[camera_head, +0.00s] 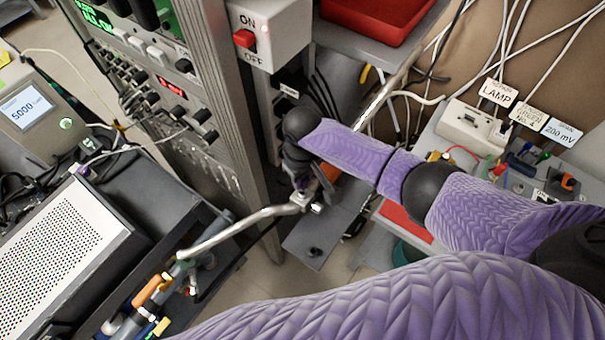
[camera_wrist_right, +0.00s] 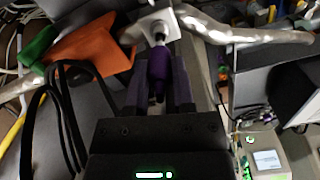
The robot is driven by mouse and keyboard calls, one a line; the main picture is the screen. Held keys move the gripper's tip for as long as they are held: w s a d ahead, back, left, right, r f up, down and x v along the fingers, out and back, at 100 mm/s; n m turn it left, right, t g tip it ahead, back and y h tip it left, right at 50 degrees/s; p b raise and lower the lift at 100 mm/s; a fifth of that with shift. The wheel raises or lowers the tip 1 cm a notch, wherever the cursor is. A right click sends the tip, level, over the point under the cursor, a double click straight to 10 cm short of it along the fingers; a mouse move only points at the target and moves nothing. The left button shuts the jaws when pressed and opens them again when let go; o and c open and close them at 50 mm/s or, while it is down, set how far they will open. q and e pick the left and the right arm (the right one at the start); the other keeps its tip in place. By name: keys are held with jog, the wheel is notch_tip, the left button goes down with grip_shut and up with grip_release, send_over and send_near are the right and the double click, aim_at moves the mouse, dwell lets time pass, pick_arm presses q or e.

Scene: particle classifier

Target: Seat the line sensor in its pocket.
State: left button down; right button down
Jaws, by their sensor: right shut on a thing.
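My right gripper (camera_head: 300,184) reaches in from the right and is beside a small metal plate (camera_head: 310,204) on a bent silvery pipe (camera_head: 240,226). In the right wrist view, its two dark fingers (camera_wrist_right: 160,92) are shut on a purple, dark-ended cylinder (camera_wrist_right: 160,64), which appears to be the line sensor. The cylinder's far end lies in line with a metal fitting on the pale plate (camera_wrist_right: 150,24), very near or touching it; I cannot tell which. I cannot make out the pocket itself. My left gripper is not in view.
An equipment rack (camera_head: 222,110) stands just left of my right gripper. An orange piece (camera_wrist_right: 85,55) and black cables (camera_wrist_right: 68,120) lie close beside the fingers. A bench with labelled boxes (camera_head: 474,126) is at right, and a perforated case (camera_head: 62,262) at left.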

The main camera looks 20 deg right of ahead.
aim_at(303, 185)
dwell(0.4)
jog(key=shift+p, duration=0.35)
dwell(0.3)
jog(key=shift+f+b, duration=0.85)
jog(key=shift+f, duration=0.65)
jog(key=shift+c, duration=2)
grip_release()
notch_tip(303, 185, up, 10)
jog(key=p, duration=0.3)
